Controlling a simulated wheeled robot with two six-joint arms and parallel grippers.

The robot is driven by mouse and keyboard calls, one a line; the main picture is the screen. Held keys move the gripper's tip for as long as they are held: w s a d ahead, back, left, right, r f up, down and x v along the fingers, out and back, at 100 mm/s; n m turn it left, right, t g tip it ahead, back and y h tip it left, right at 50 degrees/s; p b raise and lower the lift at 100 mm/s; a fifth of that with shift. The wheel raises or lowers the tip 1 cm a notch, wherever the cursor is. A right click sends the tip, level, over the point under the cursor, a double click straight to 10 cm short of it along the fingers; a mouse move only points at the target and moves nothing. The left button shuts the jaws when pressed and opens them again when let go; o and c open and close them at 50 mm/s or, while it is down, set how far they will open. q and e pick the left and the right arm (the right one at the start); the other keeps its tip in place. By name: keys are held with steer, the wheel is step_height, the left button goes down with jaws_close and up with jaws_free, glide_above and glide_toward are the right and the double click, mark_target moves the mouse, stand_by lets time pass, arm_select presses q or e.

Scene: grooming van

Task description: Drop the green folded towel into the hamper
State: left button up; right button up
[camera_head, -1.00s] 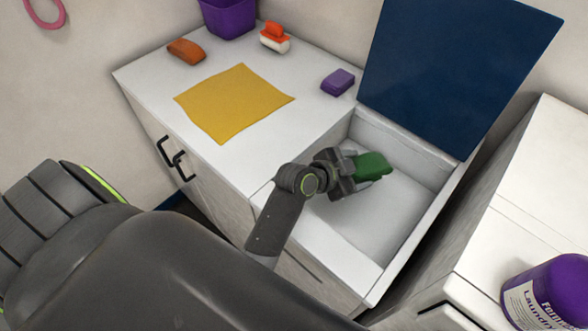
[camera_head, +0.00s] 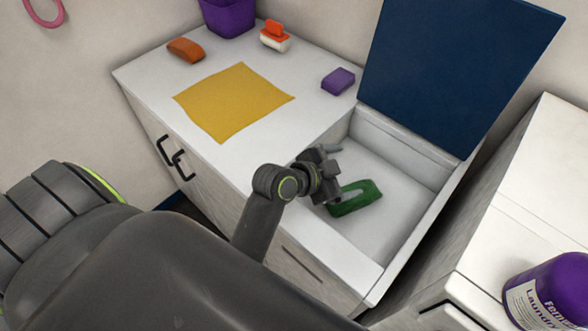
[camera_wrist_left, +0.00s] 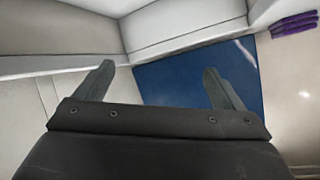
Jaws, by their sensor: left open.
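The green folded towel (camera_head: 357,198) is inside the hamper, a white bin whose front rim (camera_head: 335,262) faces me. That gripper is open over the hamper's left part, just left of the towel. In the left wrist view the gap between its fingers (camera_wrist_left: 160,88) is empty, and the towel does not show. The hamper's dark blue lid (camera_head: 455,70) stands open at the back. My right gripper is not in view.
The white counter (camera_head: 150,80) left of the hamper holds a yellow cloth (camera_head: 232,102), a purple block (camera_head: 338,82), an orange block (camera_head: 186,50), a red-and-white brush (camera_head: 274,38) and a purple bin (camera_head: 230,18). A purple detergent bottle (camera_head: 555,285) stands on the right cabinet.

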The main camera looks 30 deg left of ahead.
arm_select(q)
steer(key=v, duration=1.2)
steer(key=shift+s+a, duration=0.1)
